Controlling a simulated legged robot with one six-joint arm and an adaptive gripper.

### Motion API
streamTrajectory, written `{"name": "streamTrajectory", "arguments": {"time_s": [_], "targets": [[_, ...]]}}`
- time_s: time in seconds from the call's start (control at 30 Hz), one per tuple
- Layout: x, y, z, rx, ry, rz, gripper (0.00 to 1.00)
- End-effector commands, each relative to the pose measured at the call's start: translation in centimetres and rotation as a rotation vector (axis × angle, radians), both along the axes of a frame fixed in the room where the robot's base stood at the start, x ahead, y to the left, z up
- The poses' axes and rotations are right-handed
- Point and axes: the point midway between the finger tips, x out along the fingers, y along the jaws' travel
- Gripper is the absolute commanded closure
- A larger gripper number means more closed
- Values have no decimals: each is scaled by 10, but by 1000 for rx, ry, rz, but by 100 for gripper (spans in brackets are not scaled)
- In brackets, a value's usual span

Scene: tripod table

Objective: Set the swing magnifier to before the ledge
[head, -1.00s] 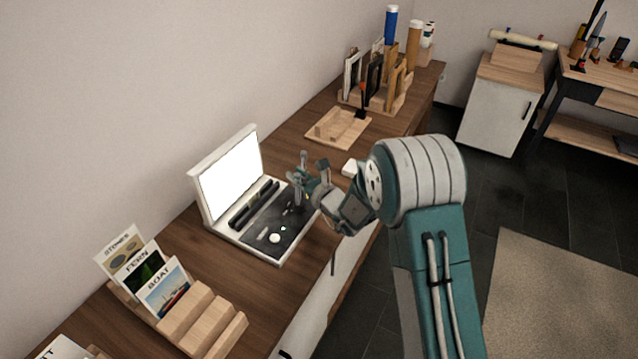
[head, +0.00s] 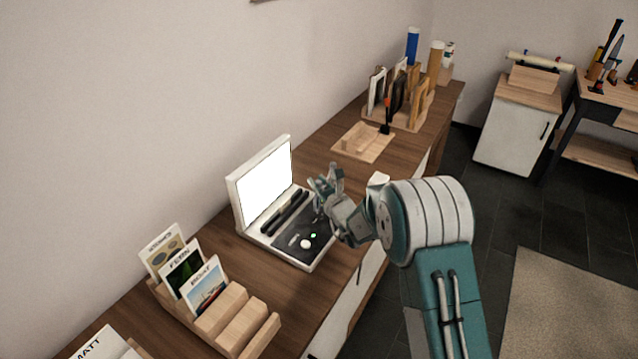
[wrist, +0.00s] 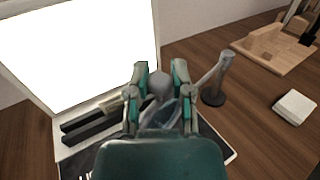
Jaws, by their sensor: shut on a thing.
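The swing magnifier's grey post (wrist: 214,92) stands at the right side of the light box in the wrist view, with a short arm reaching left toward my fingers. My gripper (wrist: 158,84) is shut on the swing magnifier, on a grey rounded part between the teal-padded fingers. A lens-like ring shows just below it, partly hidden by my gripper. In the head view my gripper (head: 324,186) is over the right part of the dark panel (head: 300,232) and hides most of the magnifier. Black bars (head: 285,211), perhaps the ledge, lie below the bright screen (head: 265,182).
A card rack (head: 225,318) stands at the near left. A wooden tray (head: 363,143) and a rack of frames (head: 398,110) stand farther back on the table. A small white block (wrist: 295,106) lies right of the light box. Bare wood (wrist: 245,125) lies between.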

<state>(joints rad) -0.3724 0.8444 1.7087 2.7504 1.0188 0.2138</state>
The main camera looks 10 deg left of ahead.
Motion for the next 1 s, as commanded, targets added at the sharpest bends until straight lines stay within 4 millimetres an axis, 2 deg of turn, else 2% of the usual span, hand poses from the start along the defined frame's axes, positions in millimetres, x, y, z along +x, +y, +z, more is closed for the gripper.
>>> {"name": "streamTrajectory", "arguments": {"time_s": [0.03,0.07,0.1,0.13,0.57,0.67,1.0], "targets": [[0,0,-2,-2,2,-1,100],[0,0,-2,-2,2,-1,58],[0,0,-1,-2,2,-1,40],[0,0,-1,-2,2,-1,35],[-3,-3,0,-1,1,-1,35],[-12,-10,0,-1,2,-1,35],[-61,-52,-1,-2,2,-2,35]]}}
